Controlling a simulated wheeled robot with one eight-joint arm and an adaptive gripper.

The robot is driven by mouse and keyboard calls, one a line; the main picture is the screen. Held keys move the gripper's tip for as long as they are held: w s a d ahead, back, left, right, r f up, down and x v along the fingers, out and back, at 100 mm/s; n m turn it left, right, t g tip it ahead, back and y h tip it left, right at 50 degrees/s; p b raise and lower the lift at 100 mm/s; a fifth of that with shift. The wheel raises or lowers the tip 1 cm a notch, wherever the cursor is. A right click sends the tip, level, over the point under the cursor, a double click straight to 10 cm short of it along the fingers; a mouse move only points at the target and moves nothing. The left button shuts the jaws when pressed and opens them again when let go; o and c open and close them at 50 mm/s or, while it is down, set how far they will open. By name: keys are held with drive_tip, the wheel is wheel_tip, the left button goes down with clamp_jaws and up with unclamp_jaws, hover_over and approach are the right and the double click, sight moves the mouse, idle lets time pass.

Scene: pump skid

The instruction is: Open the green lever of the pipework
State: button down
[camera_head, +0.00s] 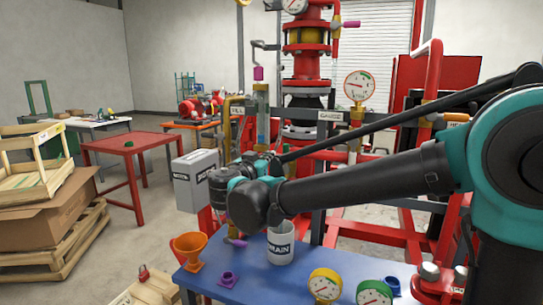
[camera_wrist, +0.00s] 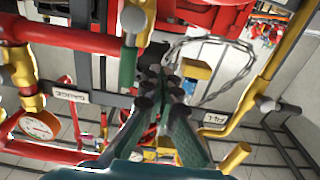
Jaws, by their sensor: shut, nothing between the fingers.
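In the wrist view the green lever (camera_wrist: 127,68) shows as a green bar at upper middle, joined to a grey fitting (camera_wrist: 134,20) on the pipework. My gripper (camera_wrist: 166,76) is shut and empty. Its fingertips are just right of the lever in the picture; I see a narrow gap but cannot tell the depth between them. In the head view my arm covers the fingers, and I cannot make out the green lever there.
A yellow pipe (camera_wrist: 265,75) and a chain (camera_wrist: 240,60) are right of my gripper; red pipes (camera_wrist: 60,38) and a gauge (camera_wrist: 38,126) are left.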

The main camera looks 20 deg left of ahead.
drive_tip(key=shift+s+a, duration=0.2)
drive_tip(key=shift+s, duration=2.4)
